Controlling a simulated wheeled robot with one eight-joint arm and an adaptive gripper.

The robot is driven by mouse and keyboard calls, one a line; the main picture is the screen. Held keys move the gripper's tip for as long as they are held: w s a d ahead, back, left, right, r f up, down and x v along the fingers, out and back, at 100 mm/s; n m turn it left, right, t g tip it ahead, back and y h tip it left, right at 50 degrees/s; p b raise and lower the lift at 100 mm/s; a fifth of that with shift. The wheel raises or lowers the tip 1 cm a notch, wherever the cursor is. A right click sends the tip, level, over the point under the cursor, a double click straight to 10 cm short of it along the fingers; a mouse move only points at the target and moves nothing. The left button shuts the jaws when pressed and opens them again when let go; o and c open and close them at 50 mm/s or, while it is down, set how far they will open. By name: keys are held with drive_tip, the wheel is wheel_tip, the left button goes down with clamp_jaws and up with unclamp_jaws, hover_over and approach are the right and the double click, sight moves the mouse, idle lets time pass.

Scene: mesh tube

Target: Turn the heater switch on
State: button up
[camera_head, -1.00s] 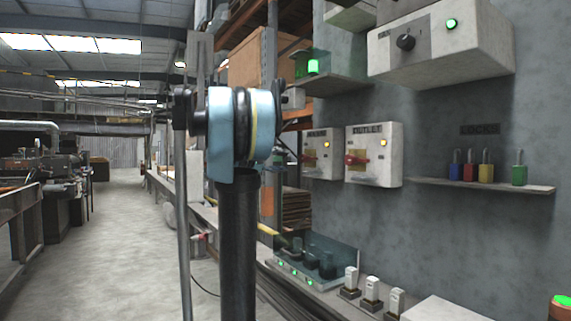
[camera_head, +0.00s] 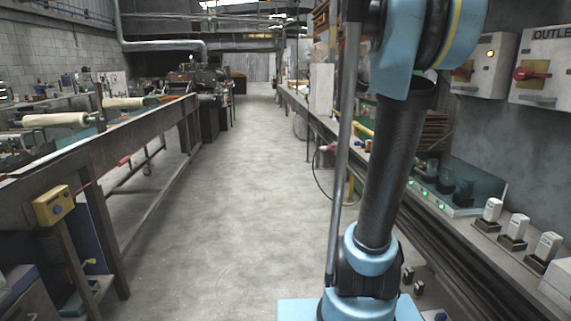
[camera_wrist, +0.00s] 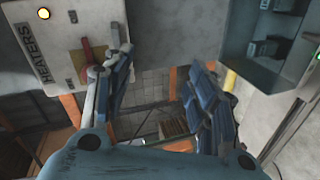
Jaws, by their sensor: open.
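The heater box (camera_wrist: 60,40), a pale box labelled HEATERS, is at the upper left of the wrist view with a lit amber lamp (camera_wrist: 44,13). Its red switch handle (camera_wrist: 88,50) sits on a yellow plate. My gripper (camera_wrist: 160,92) is open and empty. Its left finger is close beside the handle and overlaps its end in the picture; I cannot tell whether they touch. In the head view a matching box (camera_head: 487,62) shows right of my arm, its label hidden, with part of a red handle (camera_head: 463,69). My gripper is not visible there.
The outlet box (camera_head: 545,72) with a red handle stands to the right. Below is a bench with a clear-shielded panel (camera_head: 455,190) and several white-topped switches (camera_head: 513,228). A yellow box (camera_head: 53,206) is on the left bench frame. The aisle floor (camera_head: 215,220) is clear.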

drive_tip(key=s+a+f+y, duration=0.5)
drive_tip(key=s+a+f, duration=0.3)
drive_tip(key=a+f, duration=0.2)
drive_tip(key=s+a+f+n+y, duration=0.1)
drive_tip(key=s+a+f+y, duration=0.4)
drive_tip(key=f, duration=1)
drive_tip(key=s+a+f+n+y, duration=0.1)
drive_tip(key=s+a+f+y, duration=0.3)
drive_tip(key=s+a+f, duration=0.7)
drive_tip(key=a+f, duration=0.2)
drive_tip(key=a, duration=0.1)
drive_tip(key=shift+a+f+t+y, duration=0.15)
drive_tip(key=shift+a+t+y, duration=0.15)
drive_tip(key=shift+a+y, duration=0.1)
drive_tip(key=shift+s, duration=0.15)
